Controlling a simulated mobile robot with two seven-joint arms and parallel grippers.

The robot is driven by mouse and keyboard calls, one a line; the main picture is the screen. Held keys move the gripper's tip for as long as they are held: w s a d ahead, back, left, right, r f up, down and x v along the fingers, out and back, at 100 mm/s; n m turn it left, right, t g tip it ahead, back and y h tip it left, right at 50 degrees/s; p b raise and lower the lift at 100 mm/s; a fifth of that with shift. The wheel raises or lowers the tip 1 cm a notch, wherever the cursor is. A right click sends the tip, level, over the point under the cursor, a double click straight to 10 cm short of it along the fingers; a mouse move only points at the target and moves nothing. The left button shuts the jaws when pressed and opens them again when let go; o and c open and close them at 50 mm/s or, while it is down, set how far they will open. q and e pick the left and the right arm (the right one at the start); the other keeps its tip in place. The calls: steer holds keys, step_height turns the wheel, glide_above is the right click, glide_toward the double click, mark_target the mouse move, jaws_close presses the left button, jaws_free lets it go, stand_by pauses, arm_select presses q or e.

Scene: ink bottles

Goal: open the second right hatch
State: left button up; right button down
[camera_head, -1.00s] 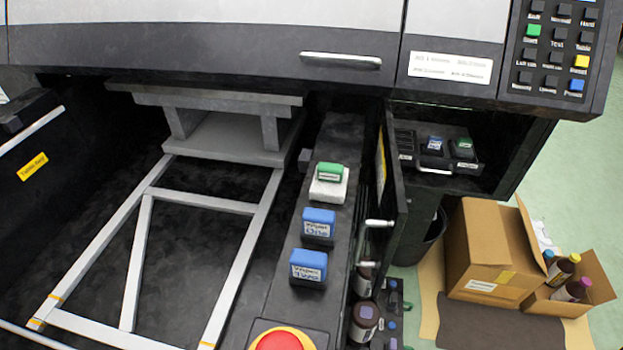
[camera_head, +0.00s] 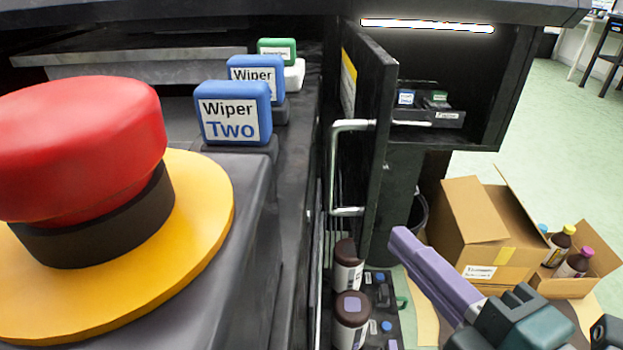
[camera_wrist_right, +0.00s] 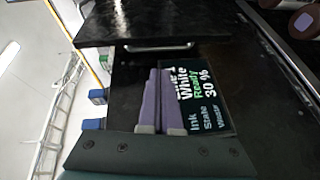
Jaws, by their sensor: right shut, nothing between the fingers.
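A black hatch door (camera_head: 368,150) with a bar handle (camera_head: 338,165) stands swung open at the right end of the machine, beside a lit compartment (camera_head: 470,75). My right gripper (camera_head: 405,245) shows its purple fingers in the head view, to the lower right of the door and apart from it. In the right wrist view its fingers (camera_wrist_right: 161,75) lie together, shut and empty, before a black panel with a screen (camera_wrist_right: 203,95) reading "White Ready 30 %". A bar handle (camera_wrist_right: 158,48) lies beyond the fingertips. I cannot tell which hatch it belongs to. My left gripper is not in view.
A large red button (camera_head: 75,150) fills the near left, with the Wiper Two block (camera_head: 235,112) behind it. Dark bottles (camera_head: 350,315) stand below the door. A cardboard box (camera_head: 490,235) and a box of bottles (camera_head: 590,280) sit on the floor at right.

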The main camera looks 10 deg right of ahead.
mark_target(365, 197)
steer(key=shift+n+t, duration=0.5)
steer(key=shift+t, duration=0.1)
steer(key=w+b, duration=0.1)
steer(key=w, duration=0.2)
steer(key=w+b, duration=0.1)
steer(key=w, duration=0.2)
steer(key=w+a, duration=0.1)
steer(key=w, duration=0.2)
steer(key=shift+w+f+b, duration=0.4)
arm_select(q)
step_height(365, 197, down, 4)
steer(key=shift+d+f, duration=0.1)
